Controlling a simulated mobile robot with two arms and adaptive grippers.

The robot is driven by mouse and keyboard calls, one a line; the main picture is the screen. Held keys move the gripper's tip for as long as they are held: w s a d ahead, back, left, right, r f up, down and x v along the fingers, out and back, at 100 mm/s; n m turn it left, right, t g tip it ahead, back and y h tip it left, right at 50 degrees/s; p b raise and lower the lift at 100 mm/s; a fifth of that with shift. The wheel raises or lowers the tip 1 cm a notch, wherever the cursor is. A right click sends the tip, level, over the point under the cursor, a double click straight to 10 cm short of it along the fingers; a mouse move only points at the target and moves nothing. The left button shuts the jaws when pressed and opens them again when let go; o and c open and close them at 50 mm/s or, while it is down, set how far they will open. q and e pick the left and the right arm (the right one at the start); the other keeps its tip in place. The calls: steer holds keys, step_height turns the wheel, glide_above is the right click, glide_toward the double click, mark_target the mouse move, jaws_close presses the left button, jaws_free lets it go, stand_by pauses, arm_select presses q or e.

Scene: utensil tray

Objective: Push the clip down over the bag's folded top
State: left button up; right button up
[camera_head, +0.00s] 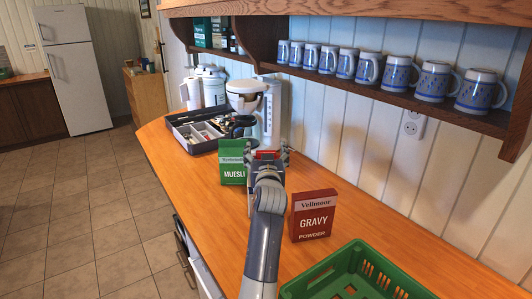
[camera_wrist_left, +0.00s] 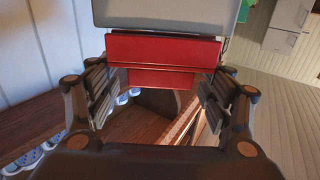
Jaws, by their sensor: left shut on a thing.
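A red clip (camera_wrist_left: 165,50) sits between the fingers of my left gripper (camera_wrist_left: 160,95) in the left wrist view. A little of the clip (camera_head: 267,154) also shows in the head view. My left gripper (camera_head: 267,158) is shut on it, above the counter just right of the green muesli packet (camera_head: 232,168). A pale grey surface (camera_wrist_left: 170,14) lies directly against the clip in the wrist view; I cannot tell if it is the bag. My arm hides most of what is behind it, so the bag's folded top is not clear. My right gripper is out of view.
A red gravy powder box (camera_head: 313,214) stands right of my arm. A green basket (camera_head: 345,258) is at the front right. A dark utensil tray (camera_head: 185,140) and a coffee maker (camera_head: 247,95) stand farther back. Mugs line the wall shelf (camera_head: 425,100).

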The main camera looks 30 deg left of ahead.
arm_select(q)
steer(key=shift+s+f+b, duration=0.1)
steer(key=shift+f+b, duration=0.85)
steer(key=shift+f, duration=0.3)
stand_by(0.8)
steer(key=o, duration=0.9)
steer(key=shift+d, duration=0.1)
